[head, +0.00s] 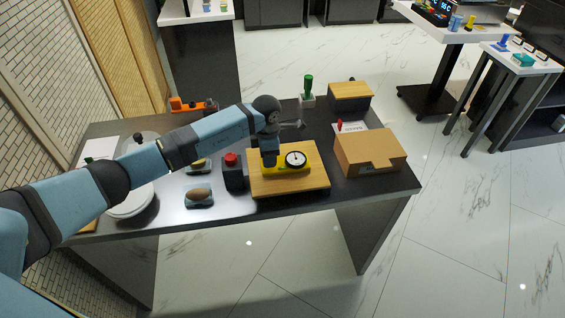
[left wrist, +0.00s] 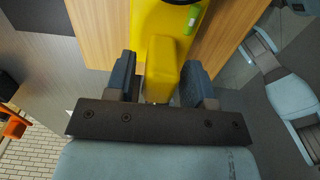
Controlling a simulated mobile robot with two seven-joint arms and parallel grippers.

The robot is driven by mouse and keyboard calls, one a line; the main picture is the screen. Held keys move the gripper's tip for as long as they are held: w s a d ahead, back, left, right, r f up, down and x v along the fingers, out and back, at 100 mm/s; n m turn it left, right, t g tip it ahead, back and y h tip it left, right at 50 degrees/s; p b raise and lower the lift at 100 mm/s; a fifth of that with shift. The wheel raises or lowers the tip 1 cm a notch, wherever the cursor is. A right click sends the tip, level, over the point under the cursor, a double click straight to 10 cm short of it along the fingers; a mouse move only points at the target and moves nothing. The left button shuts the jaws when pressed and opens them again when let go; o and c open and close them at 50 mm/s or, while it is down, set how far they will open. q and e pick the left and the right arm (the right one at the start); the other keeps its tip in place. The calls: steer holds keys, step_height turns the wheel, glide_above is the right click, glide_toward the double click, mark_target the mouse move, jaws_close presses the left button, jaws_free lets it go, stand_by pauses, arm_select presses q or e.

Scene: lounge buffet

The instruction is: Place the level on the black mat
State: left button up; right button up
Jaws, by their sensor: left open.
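A yellow tool with a round white dial (head: 296,159) lies on a wooden board (head: 310,185) near the middle of the dark table; I take it to be the level. In the left wrist view the yellow tool (left wrist: 162,65) shows a green patch, and a raised yellow block stands between my fingers. My left gripper (head: 269,160) is over the tool's left part. In the left wrist view my left gripper (left wrist: 160,85) is open, one finger on each side of the block. I cannot make out the black mat clearly against the dark tabletop. My right gripper is not in view.
A black box with a red button (head: 232,172) stands just left of the board. A cardboard box (head: 370,152) stands to its right. A brown oval item (head: 199,194) lies on a small dark pad. A green-handled item (head: 308,90) and an orange tool (head: 185,104) are behind.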

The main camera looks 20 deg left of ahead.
arm_select(q)
jaws_close()
steer(key=shift+r+p, duration=1.85)
steer(key=shift+r, duration=1.7)
